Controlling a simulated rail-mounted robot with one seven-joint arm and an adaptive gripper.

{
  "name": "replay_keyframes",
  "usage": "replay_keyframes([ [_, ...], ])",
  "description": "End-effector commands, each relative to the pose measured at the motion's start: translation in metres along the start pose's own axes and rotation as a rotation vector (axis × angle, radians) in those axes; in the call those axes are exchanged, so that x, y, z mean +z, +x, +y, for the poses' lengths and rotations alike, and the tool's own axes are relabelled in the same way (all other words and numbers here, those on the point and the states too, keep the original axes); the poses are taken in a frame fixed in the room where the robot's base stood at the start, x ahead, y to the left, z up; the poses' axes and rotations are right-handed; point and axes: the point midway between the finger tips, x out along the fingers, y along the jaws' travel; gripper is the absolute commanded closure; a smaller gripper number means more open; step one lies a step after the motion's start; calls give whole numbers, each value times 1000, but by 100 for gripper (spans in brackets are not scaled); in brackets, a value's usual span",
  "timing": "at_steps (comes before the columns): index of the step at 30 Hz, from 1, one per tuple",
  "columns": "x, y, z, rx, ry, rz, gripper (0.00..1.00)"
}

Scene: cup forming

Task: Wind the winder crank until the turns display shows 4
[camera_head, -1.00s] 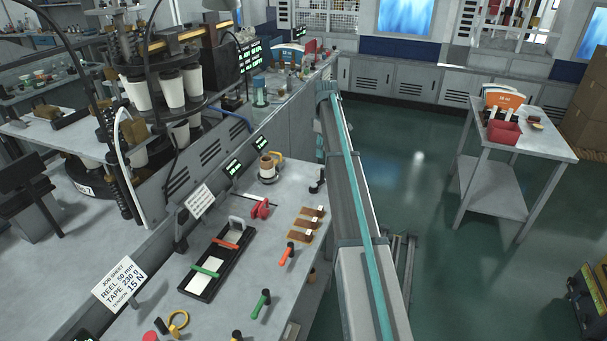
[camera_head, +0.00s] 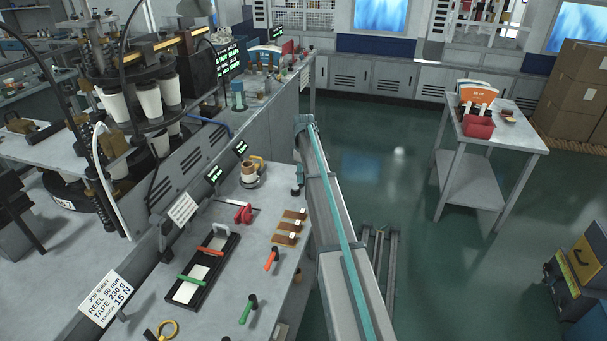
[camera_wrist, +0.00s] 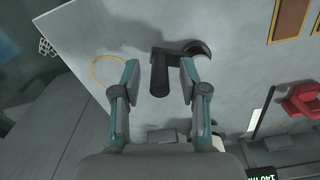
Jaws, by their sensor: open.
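The dark winder crank (camera_wrist: 199,50) shows in the wrist view with its thick black handle (camera_wrist: 159,76) between the two fingers of my gripper (camera_wrist: 160,76). The fingers are open, one on each side; the right fingertip is close to the handle, and I cannot tell if it touches. In the head view a small dark shape (camera_head: 298,180) at the bench's far right edge appears to be the crank. Two small displays (camera_head: 240,148) (camera_head: 215,174) stand along the bench's back edge, too small to read. I cannot tell which shows turns.
A red clamp-like tool (camera_head: 243,213), brown plates (camera_head: 289,228), a black tray (camera_head: 203,270) and orange (camera_head: 271,259) and green (camera_head: 248,309) handled tools lie on the bench. A reel stand (camera_head: 250,175) is near the crank.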

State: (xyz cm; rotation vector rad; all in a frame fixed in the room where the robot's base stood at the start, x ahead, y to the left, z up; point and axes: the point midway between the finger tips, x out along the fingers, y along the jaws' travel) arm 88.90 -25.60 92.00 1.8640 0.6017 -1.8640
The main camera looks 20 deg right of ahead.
Motion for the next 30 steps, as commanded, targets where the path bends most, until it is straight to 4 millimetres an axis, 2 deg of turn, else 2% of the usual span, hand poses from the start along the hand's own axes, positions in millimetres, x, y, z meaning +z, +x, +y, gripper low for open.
replay_keyframes([
  [5, 0, 0, 0, 0, 0, 0, 57],
  [8, 0, 0, 0, 0, 0, 0, 70],
  [13, 0, 0, 0, 0, 0, 0, 98],
  [14, 0, 0, 0, 0, 0, 0, 100],
  [23, 1, 0, 0, 0, 13, 0, 100],
  [30, 5, 1, -2, 0, 98, 0, 100],
])
